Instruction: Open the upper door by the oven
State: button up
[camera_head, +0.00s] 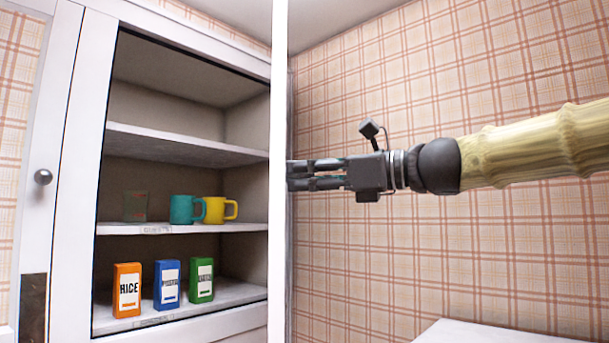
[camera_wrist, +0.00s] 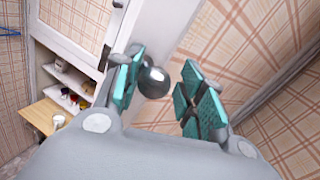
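The upper cabinet door (camera_head: 278,120) stands swung open and shows almost edge-on as a white vertical strip in the head view. In the wrist view its white face (camera_wrist: 172,50) carries a round dark knob (camera_wrist: 153,82). My gripper (camera_head: 292,175) is on the right side of the door, pointing left at it. In the wrist view my gripper (camera_wrist: 165,75) is open, with its teal pads apart and the knob between them, nearer the left finger. I cannot tell whether a finger touches the knob. The oven is not clearly seen.
The open cabinet has shelves (camera_head: 185,147) with a teal mug (camera_head: 184,209), a yellow mug (camera_head: 213,209) and upright boxes (camera_head: 127,290). Another white door with a knob (camera_head: 43,177) is at left. A white surface (camera_head: 480,332) lies low right. Plaid wall is behind my arm.

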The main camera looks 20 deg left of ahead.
jog(key=shift+a+f, duration=0.1)
jog(key=shift+f, duration=0.5)
jog(key=shift+d, duration=0.65)
jog(key=s+d+r, duration=0.1)
jog(key=d, duration=1)
jog(key=shift+s, duration=0.4)
jog(key=shift+a, duration=0.2)
jog(key=w+a, duration=0.1)
jog(key=a, duration=0.8)
jog(key=shift+a, duration=0.25)
jog(key=shift+w+f, duration=0.1)
